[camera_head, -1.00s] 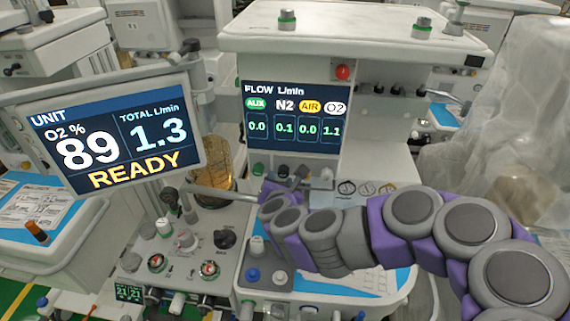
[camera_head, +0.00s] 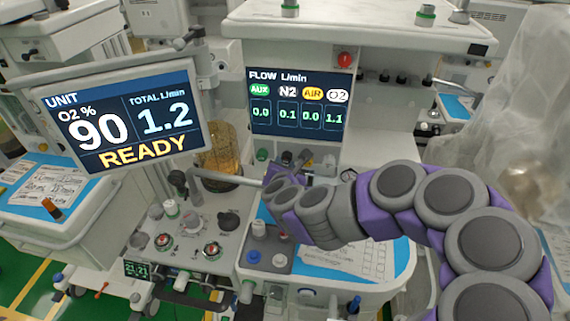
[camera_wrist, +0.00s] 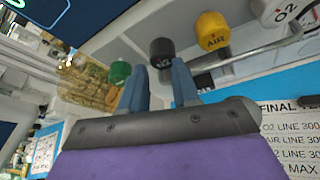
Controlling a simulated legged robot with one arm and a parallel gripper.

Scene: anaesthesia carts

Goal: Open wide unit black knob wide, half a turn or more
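The wide unit has a row of knobs under its FLOW screen (camera_head: 297,103). In the wrist view the black knob (camera_wrist: 162,50) is just beyond and between my fingertips. My gripper (camera_wrist: 158,66) has its two blue-grey fingers apart, with nothing clearly held between them; contact with the knob cannot be told. In the head view my gripper end reaches up to the knob row and partly hides it. The screen reads N2 0.1, AIR 0.0, O2 1.1.
In the wrist view the green knob (camera_wrist: 120,72) is left of the black one. The yellow AIR knob (camera_wrist: 213,28) and white O2 knob (camera_wrist: 275,12) are to its right, near a metal rail (camera_wrist: 250,52). A READY monitor (camera_head: 122,118) stands left in the head view.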

